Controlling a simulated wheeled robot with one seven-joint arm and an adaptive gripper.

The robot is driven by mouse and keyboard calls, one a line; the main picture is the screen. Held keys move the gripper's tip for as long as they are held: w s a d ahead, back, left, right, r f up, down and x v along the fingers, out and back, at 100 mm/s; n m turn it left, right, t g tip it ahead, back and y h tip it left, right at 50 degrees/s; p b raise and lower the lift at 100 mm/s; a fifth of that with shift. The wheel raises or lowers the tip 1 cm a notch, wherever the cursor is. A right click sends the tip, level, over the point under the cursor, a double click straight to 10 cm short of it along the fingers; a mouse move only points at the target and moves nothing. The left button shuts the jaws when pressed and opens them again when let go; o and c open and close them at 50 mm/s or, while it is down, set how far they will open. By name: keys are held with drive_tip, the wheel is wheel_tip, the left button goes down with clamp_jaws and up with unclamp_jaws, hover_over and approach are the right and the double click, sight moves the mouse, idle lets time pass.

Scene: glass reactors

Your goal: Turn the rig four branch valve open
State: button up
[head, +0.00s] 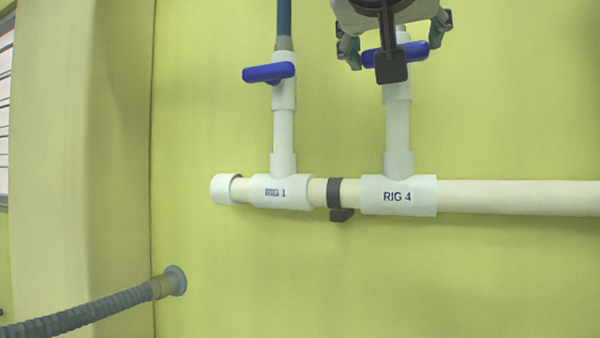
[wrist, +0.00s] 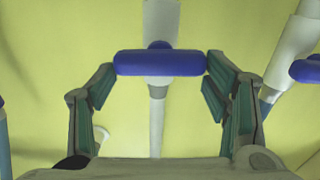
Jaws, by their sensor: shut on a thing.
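The rig four branch valve is a blue bar handle (head: 415,53) on a white upright branch above the tee labelled RIG 4 (head: 398,196). The handle lies across its pipe, slightly tilted in the head view. My gripper (head: 394,52) is at the handle from above and in front, partly hiding it and the valve body. In the wrist view the handle (wrist: 160,63) spans between my gripper's two green-padded fingers (wrist: 160,72), one at each end. My gripper is shut on this handle.
The RIG 1 valve, with a similar blue handle (head: 268,72) across its pipe, stands left of it. Both branches rise from a white horizontal pipe (head: 520,197) along the yellow-green wall. A grey corrugated hose (head: 90,312) meets a wall fitting at lower left.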

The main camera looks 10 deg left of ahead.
drive_tip(key=n, duration=0.1)
drive_tip(key=w+f+n, duration=0.1)
drive_tip(key=n, duration=0.1)
drive_tip(key=shift+d, duration=0.2)
drive_tip(key=n, duration=0.5)
drive_tip(key=shift+a, duration=0.1)
drive_tip(key=n+p, duration=0.1)
drive_tip(key=n, duration=0.3)
drive_tip(key=shift+n, duration=0.3)
drive_tip(key=shift+f+n+p, duration=0.1)
drive_tip(key=shift+n+p, duration=0.45)
drive_tip(key=shift+n, duration=1.35)
drive_tip(key=shift+s, duration=0.1)
drive_tip(key=o, duration=1.1)
drive_tip(key=shift+o, duration=0.3)
drive_tip(key=shift+a, duration=0.2)
